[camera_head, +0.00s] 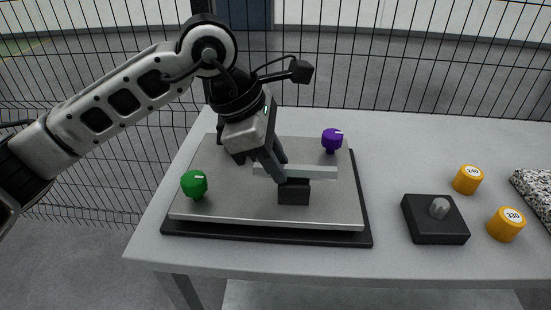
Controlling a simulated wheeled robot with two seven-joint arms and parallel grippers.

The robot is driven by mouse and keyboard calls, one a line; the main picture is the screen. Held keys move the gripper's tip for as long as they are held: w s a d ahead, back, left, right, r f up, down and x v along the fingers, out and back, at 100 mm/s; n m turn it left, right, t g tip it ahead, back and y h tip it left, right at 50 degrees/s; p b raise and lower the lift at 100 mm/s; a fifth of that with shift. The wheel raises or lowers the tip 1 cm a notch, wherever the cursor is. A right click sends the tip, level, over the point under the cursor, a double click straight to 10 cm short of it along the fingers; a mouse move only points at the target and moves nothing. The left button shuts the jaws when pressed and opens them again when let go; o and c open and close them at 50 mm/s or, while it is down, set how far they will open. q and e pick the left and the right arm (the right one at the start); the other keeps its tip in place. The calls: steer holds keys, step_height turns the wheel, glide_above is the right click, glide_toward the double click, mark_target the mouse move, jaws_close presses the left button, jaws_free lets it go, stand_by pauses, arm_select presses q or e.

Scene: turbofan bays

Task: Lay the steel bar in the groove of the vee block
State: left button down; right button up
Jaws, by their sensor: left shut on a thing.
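The steel bar (315,172) is a pale, straight bar lying roughly level across the picture. My left gripper (277,172) comes down from above and is shut on the bar left of its middle. The vee block (293,193) is a small dark block on the grey plate, directly below the bar in the picture. The bar overlaps the block's top edge, so its groove is hidden. I cannot tell whether the bar touches the block or hangs just above it. My right gripper is not in view.
The grey plate (230,212) sits on a black base on the table. It carries a green knob (194,184) at left and a purple knob (332,139) at back right. To the right are a black box (435,220) with a grey knob and two orange cylinders (467,180). Wire fencing stands behind.

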arm_select(q)
steer(key=shift+f, duration=0.1)
stand_by(0.5)
steer(key=c, duration=0.8)
jaws_free()
steer(key=shift+f, duration=0.1)
steer(key=shift+r+p, duration=0.75)
steer(key=shift+r, duration=1)
steer(key=shift+r+p, duration=0.95)
steer(key=shift+r, duration=0.9)
